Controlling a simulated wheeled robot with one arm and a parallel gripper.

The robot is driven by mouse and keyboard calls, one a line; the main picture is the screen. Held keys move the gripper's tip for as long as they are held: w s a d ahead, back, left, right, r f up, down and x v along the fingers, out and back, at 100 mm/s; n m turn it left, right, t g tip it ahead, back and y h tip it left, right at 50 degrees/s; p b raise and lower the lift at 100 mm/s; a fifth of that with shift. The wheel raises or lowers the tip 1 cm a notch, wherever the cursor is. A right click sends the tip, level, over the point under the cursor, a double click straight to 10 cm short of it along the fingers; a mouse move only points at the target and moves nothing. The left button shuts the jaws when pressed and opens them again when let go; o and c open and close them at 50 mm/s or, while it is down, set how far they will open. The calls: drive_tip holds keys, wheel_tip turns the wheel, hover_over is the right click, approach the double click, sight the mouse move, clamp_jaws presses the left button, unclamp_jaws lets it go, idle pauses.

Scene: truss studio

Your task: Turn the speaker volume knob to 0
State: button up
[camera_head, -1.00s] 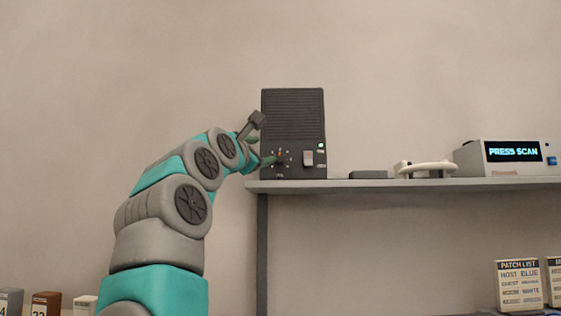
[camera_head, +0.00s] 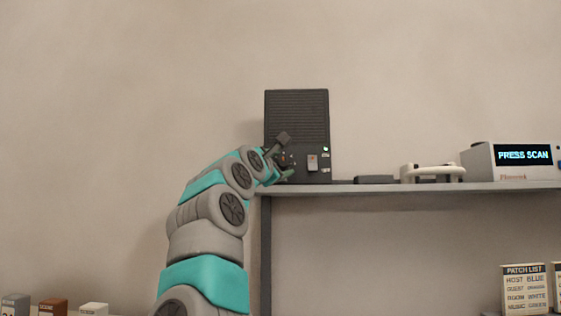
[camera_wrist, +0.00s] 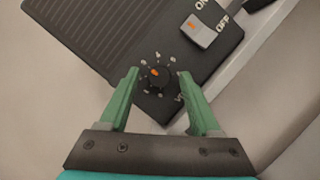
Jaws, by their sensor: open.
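The black speaker (camera_head: 297,118) stands upright on the left end of the shelf, its ribbed grille above a control panel. In the wrist view, its round black volume knob (camera_wrist: 157,78) carries an orange mark and has small dial numbers around it, too small to read surely. My gripper (camera_wrist: 155,73) is open, its two green fingers on either side of the knob, and I cannot tell whether they touch it. In the head view, my gripper (camera_head: 284,172) is at the lower front of the speaker and largely covers the knob.
A rocker switch marked ON and OFF (camera_wrist: 199,31) is beside the knob. The shelf (camera_head: 400,186) also holds a small dark box (camera_head: 374,179), a white handled device (camera_head: 432,172) and a PRESS SCAN unit (camera_head: 510,160). A PATCH LIST card (camera_head: 525,288) stands below.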

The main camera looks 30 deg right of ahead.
clamp_jaws()
idle(0.4)
drive_tip(key=shift+f+n+b, duration=0.1)
drive_tip(key=shift+n+b, duration=0.2)
